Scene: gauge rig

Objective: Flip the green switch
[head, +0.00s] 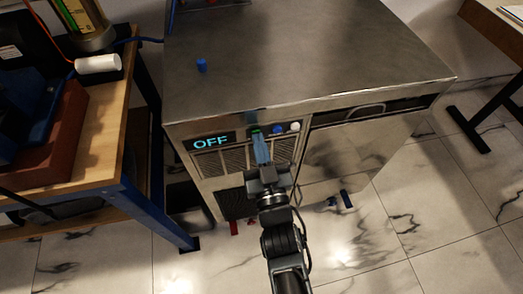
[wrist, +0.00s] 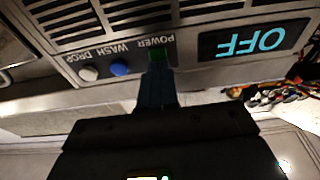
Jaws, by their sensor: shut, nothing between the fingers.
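The green switch (head: 256,130) is on the front panel of a steel machine, under the label POWER; in the wrist view a strip of it (wrist: 156,58) shows just beyond my fingertips, which hide part of it. The display (head: 212,142) left of it reads OFF; in the wrist view the display (wrist: 254,40) appears upside down. My gripper (head: 260,140) is shut and empty, its fingertips at the green switch. I cannot tell whether they touch it.
A blue button (head: 278,129) and a white button (head: 295,126) sit right of the switch. A small blue object (head: 202,65) stands on the machine's steel top (head: 300,50). A wooden-topped workbench (head: 110,130) stands close on the left. Tiled floor is open at the front right.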

